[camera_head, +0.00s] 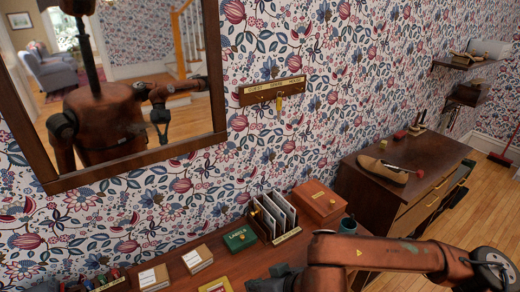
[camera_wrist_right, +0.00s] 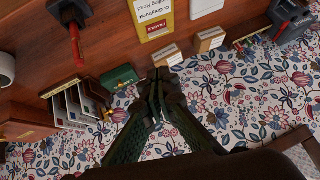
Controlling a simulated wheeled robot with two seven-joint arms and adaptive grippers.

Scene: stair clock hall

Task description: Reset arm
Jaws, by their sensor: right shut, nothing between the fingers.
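My right arm (camera_head: 385,254), orange-brown, reaches in from the lower right across the front of the narrow wooden table (camera_head: 232,276). My right gripper (camera_head: 270,284) is dark and partly cut off by the bottom edge of the head view. In the right wrist view the two fingers of this gripper (camera_wrist_right: 157,78) meet at their tips, with nothing between them. They appear over the table near its wall edge, by the green box (camera_wrist_right: 119,77). My left gripper does not show directly; the mirror (camera_head: 130,90) reflects my body and an arm.
On the table are a letter rack (camera_head: 272,214), a green box (camera_head: 240,238), a wooden box (camera_head: 319,201), small cartons (camera_head: 198,259) and a yellow-labelled parcel (camera_wrist_right: 153,17). A key rack (camera_head: 272,91) hangs on the wall. A cabinet (camera_head: 422,155) with a shoe (camera_head: 382,169) stands right.

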